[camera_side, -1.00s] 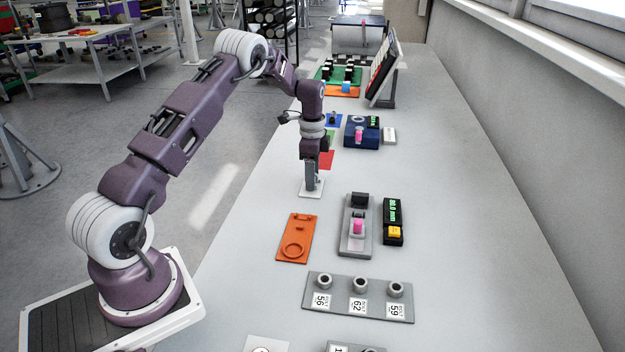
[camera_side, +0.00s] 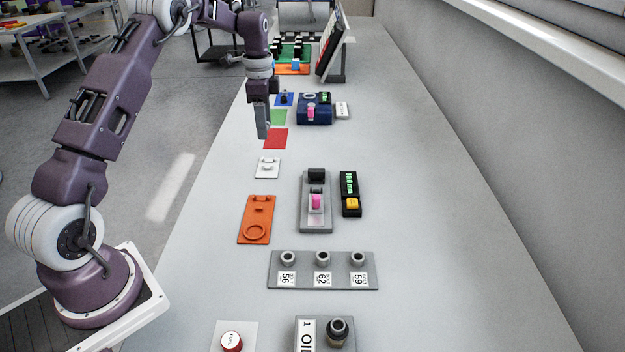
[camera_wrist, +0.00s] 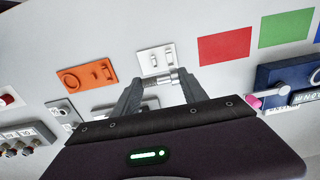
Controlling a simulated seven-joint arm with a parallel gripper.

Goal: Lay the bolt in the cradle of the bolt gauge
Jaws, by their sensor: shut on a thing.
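My gripper (camera_side: 263,136) is raised above the bench, near the red square in the side view. In the wrist view my gripper (camera_wrist: 162,88) is shut on the bolt (camera_wrist: 155,82). The bolt lies crosswise between the fingertips, its wider metal end at the right. I cannot make the bolt out in the side view. The bolt gauge (camera_side: 316,222) is a long grey block with a black end block and a pink part on it. It stands on the bench nearer the camera than my gripper, well apart from it. No bolt shows in its cradle.
A white plate with small brackets (camera_side: 268,174) lies empty near my gripper. An orange plate (camera_side: 257,235) lies left of the gauge. A black display unit with a yellow button (camera_side: 350,185) stands right of it. A grey rack (camera_side: 300,283) with several labelled sockets is nearer the camera.

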